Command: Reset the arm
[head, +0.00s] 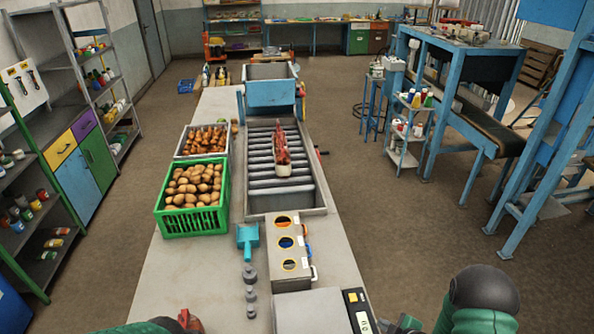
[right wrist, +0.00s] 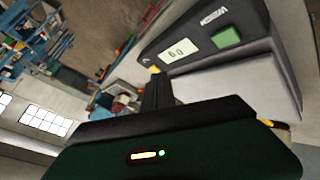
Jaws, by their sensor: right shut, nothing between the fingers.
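My right gripper (right wrist: 157,90) shows in the right wrist view as dark fingers shut together with nothing between them. It is near the scale (right wrist: 215,55), whose panel has a lit display and a green button. In the head view, my right gripper (head: 402,325) shows only in part at the bottom edge, just right of the scale (head: 315,310). My left arm comes in at the bottom left edge of the head view. A small red part (head: 188,320) shows beside it, and the left fingers cannot be made out.
A green crate of potatoes (head: 190,226) and a tray of brown produce (head: 178,157) stand left of the roller bed (head: 252,187). A red net sack (head: 281,143) stands on the rollers. A box with round holes (head: 289,270) and a teal scoop (head: 248,236) lie nearer me.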

